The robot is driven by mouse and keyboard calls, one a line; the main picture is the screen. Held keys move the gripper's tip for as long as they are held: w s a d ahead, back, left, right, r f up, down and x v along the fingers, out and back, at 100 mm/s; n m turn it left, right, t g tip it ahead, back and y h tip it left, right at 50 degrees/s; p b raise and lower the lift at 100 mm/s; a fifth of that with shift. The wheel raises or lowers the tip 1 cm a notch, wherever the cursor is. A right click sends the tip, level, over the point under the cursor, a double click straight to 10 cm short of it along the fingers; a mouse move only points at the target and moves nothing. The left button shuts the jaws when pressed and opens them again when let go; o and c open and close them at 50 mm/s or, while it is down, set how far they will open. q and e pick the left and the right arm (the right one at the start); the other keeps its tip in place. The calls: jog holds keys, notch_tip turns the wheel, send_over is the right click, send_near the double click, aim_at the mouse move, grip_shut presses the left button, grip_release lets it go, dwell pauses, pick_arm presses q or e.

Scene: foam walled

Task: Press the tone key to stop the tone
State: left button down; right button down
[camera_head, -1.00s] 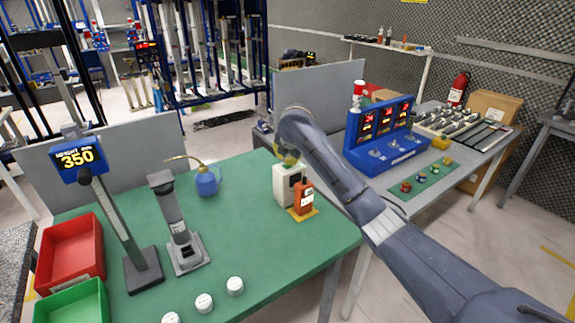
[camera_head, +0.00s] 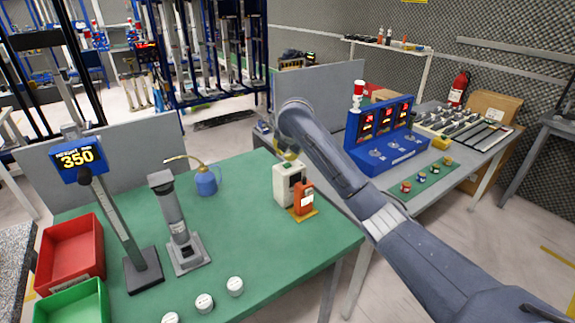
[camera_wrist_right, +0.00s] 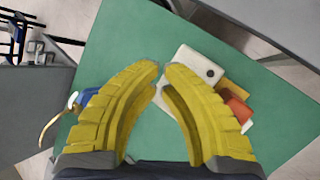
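A white box (camera_head: 285,184) with a dark front panel stands near the right edge of the green table (camera_head: 250,235). In the right wrist view the white box (camera_wrist_right: 203,70) shows a small dark round spot on top. An orange device (camera_head: 302,193) stands beside it on a yellow pad. I cannot tell for sure which part is the tone key. My right gripper (camera_head: 288,156) is above and behind the white box, mostly hidden by its wrist. In the right wrist view its yellow fingertips (camera_wrist_right: 162,68) almost meet, with nothing between them. My left gripper is out of view.
A blue oil can (camera_head: 206,183) and a grey stand (camera_head: 182,240) are on the table to the left, with several white round pieces (camera_head: 235,286) in front. A blue console (camera_head: 385,140) is on the bench to the right. The table's middle is clear.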

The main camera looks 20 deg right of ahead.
jog(key=shift+r, duration=2.65)
